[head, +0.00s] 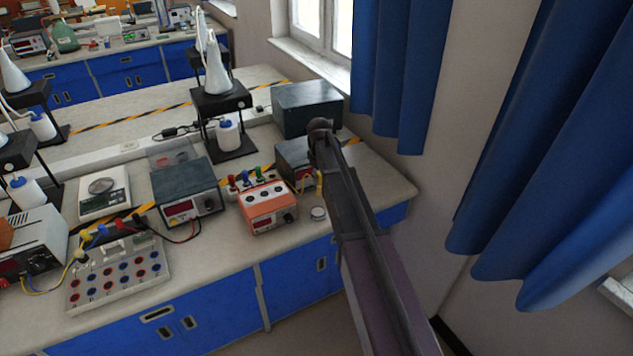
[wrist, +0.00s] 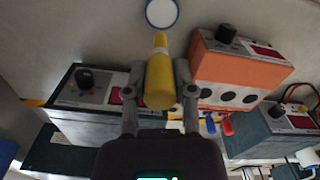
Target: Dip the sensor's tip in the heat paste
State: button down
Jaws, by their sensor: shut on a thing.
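My gripper (wrist: 160,88) is shut on the yellow sensor (wrist: 159,82), with one finger on each side of it. The sensor's narrow tip points toward the small round heat paste container (wrist: 162,13), which has a white top and dark blue rim. In the wrist view a small gap shows between tip and container; the height of the tip is hard to tell. In the head view a bit of the yellow sensor (head: 319,182) shows beside my arm, just behind the container (head: 318,213), which sits near the bench's front edge.
An orange meter box (head: 268,206) stands left of the container, with a dark instrument (head: 294,158) behind it. Both flank the sensor in the wrist view. A larger dark box (head: 305,108) stands behind. Bare bench top (head: 385,180) lies to the right, near blue curtains (head: 400,70).

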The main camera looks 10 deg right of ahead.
aim_at(318, 194)
jog(key=shift+a, duration=0.15)
jog(key=shift+f+b, duration=0.9)
jog(key=shift+f, duration=0.2)
jog(key=shift+f+b, duration=2.8)
jog(key=shift+b, duration=0.2)
jog(key=shift+s+f+b, duration=0.1)
jog(key=shift+f+b, duration=0.4)
jog(key=shift+b, duration=0.05)
dwell(0.7)
jog(key=shift+r, duration=0.1)
jog(key=shift+r+p, duration=3.4)
jog(key=shift+p, duration=0.15)
